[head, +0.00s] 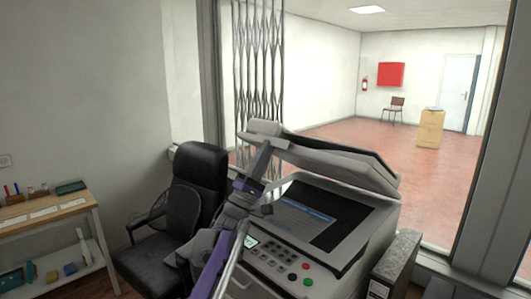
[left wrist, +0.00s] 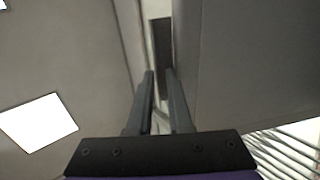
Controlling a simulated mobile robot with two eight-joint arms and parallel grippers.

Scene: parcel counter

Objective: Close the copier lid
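The copier (head: 355,258) stands in the lower middle of the head view, with its glass and a blue-and-white page showing. Its grey lid (head: 340,160) is raised at a slant above the glass, with a gap between them. My left gripper (head: 268,148) points up at the left end of the lid, close to it; I cannot tell whether it touches. In the left wrist view its two fingers (left wrist: 160,92) are apart, with a narrow gap between them. A large grey surface (left wrist: 240,60), probably the lid, lies close to the right finger. My right gripper is not in view.
A black office chair (head: 195,190) stands left of the copier, close to my arm. A wooden shelf table (head: 50,212) with small items is at the far left. A grey box file (head: 395,265) stands right of the copier. A folding metal gate (head: 258,60) is behind.

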